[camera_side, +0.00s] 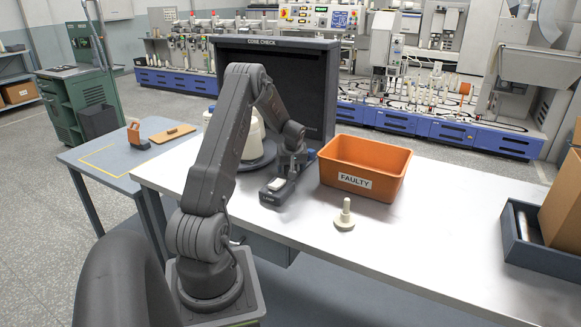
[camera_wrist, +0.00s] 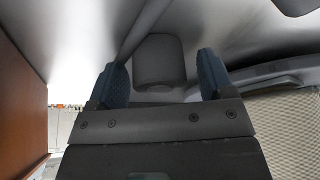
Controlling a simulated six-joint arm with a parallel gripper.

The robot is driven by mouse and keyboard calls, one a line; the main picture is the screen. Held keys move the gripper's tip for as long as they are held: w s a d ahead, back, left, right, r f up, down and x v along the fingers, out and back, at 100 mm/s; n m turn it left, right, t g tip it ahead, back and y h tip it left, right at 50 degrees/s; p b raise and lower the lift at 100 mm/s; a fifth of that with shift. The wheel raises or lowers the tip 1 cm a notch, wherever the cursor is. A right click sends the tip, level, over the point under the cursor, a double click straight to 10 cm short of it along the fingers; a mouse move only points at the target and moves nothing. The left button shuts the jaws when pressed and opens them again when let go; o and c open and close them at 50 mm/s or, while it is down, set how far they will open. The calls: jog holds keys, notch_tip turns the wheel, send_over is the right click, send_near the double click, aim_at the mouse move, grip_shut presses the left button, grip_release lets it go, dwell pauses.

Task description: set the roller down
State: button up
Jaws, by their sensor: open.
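My gripper (camera_side: 294,165) is low over the white table, between the cream bobbin and the orange bin. In the wrist view its two blue-padded fingers (camera_wrist: 162,78) stand apart. A dark grey, rounded block-like thing (camera_wrist: 159,60) shows between and beyond them, with a light gap on the right side. I cannot tell for sure that it is the roller, or whether it touches the left finger. In the side view a dark grey device (camera_side: 278,191) with a white pad lies just below my gripper. A grey cylinder (camera_side: 527,222) lies in a dark blue tray at the far right.
The orange bin labelled FAULTY (camera_side: 366,164) stands close right of my gripper. The cream bobbin (camera_side: 252,136) on a dark base is to its left, before a black panel (camera_side: 300,85). A cream peg (camera_side: 344,215) stands in front. The table's right middle (camera_side: 440,240) is clear.

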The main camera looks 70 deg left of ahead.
jog(key=v, duration=1.2)
jog(key=w+d+r+m+t, duration=0.15)
jog(key=d+r, duration=0.25)
jog(key=d, duration=0.4)
jog(key=w+d+r+m+h, duration=0.1)
jog(key=d+r+m, duration=0.25)
jog(key=d, duration=0.35)
jog(key=w+d+r+m+t, duration=0.15)
jog(key=d+r, duration=0.25)
jog(key=d, duration=0.4)
jog(key=s+d+m+h, duration=0.1)
jog(key=s+d+m, duration=0.2)
jog(key=d, duration=0.4)
jog(key=s+d+r+m+t+h, duration=0.1)
jog(key=s+d+m, duration=0.3)
jog(key=s+d, duration=0.2)
jog(key=s+d+m+t+h, duration=0.1)
jog(key=s+d+m, duration=0.2)
jog(key=d, duration=0.7)
jog(key=shift+s+r+h, duration=0.25)
jog(key=shift+s+h, duration=0.05)
jog(key=shift+s, duration=0.4)
